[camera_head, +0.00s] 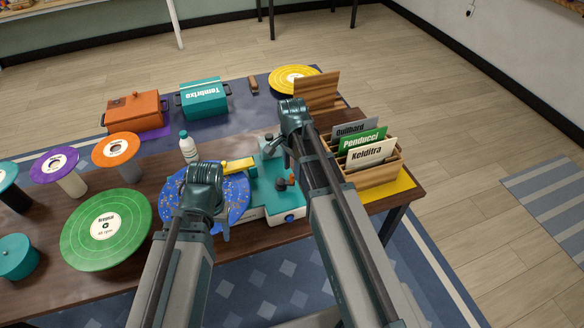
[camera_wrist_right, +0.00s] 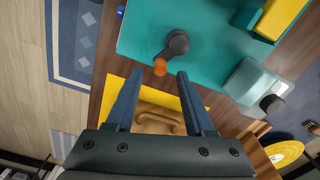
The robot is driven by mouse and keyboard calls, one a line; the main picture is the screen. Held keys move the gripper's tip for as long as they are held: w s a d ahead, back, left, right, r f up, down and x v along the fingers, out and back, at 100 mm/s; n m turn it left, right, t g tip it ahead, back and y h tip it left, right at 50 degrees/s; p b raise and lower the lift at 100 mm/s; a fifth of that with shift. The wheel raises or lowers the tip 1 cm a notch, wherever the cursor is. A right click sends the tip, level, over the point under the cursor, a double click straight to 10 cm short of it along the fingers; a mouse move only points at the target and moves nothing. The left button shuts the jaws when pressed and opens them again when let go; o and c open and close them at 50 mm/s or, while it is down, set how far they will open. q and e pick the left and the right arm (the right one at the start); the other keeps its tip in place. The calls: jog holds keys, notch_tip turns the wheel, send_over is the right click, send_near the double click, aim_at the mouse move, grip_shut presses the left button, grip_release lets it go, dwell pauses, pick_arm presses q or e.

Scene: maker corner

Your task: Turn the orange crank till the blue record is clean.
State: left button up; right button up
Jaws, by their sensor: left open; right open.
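The blue record (camera_head: 240,200) lies on a teal and white cleaning machine (camera_head: 262,180), partly hidden by my left gripper. Small orange and light specks show on it. A yellow bar (camera_head: 238,165) reaches over it. The crank (camera_wrist_right: 177,42) has a dark arm and an orange knob (camera_wrist_right: 160,66); in the head view the knob (camera_head: 292,178) is at the machine's right side. My right gripper (camera_wrist_right: 157,75) is open, its fingertips on either side of the knob's near edge; contact cannot be told. My left gripper (camera_head: 224,232) is open and empty by the record's front edge.
A wooden crate (camera_head: 375,176) of record sleeves stands close right of my right arm. A white bottle (camera_head: 188,148) stands behind the blue record. A green record (camera_head: 106,228) lies to the left. Orange (camera_head: 133,112) and teal boxes (camera_head: 203,98) stand at the back.

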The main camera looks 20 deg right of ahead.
notch_tip(320, 180, up, 10)
jog(key=p, duration=0.8)
jog(key=shift+f, duration=0.25)
dwell(0.4)
jog(key=m, duration=3.6)
jog(key=shift+r, duration=0.1)
